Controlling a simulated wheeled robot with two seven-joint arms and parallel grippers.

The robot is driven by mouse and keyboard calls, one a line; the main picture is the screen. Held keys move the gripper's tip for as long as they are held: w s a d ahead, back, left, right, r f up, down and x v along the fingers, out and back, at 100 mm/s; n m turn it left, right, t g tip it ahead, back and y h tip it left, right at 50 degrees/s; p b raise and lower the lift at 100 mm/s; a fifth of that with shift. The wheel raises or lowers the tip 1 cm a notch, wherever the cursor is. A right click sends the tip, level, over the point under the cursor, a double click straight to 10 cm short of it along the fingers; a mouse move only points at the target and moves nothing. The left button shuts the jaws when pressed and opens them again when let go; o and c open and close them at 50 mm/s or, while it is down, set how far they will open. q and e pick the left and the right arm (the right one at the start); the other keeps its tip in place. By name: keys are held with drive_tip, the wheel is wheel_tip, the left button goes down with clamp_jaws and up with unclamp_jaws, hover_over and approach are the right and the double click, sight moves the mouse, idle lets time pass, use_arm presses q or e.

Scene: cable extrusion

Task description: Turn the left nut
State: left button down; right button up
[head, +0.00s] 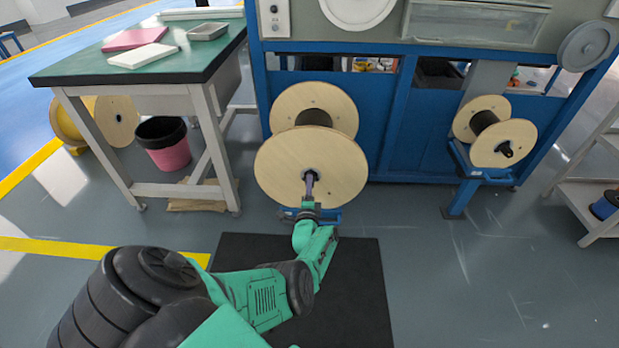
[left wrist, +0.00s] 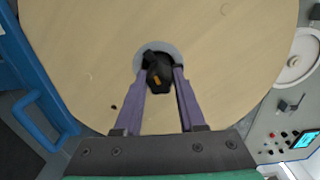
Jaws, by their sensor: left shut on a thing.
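The spool's pale face fills much of the left wrist view (left wrist: 215,45). My right gripper is not in view.
A blue machine (head: 390,120) stands behind the spools. A second, smaller spool (head: 505,143) is at the right on a blue stand. A green-topped table (head: 180,62) and a pink bin (head: 165,148) are at the left. A black mat (head: 350,290) lies on the floor.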

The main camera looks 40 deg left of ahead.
use_arm(q)
drive_tip(key=shift+d+m+b, duration=0.1)
drive_tip(key=shift+m+b, duration=0.55)
drive_tip(key=shift+m, duration=4.05)
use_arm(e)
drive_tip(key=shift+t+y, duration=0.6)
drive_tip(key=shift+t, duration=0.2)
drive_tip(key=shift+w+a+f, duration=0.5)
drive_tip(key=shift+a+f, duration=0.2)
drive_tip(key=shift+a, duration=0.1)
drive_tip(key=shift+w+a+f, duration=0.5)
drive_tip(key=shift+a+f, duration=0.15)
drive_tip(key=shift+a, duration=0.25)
use_arm(q)
drive_tip(key=c, duration=0.5)
unclamp_jaws()
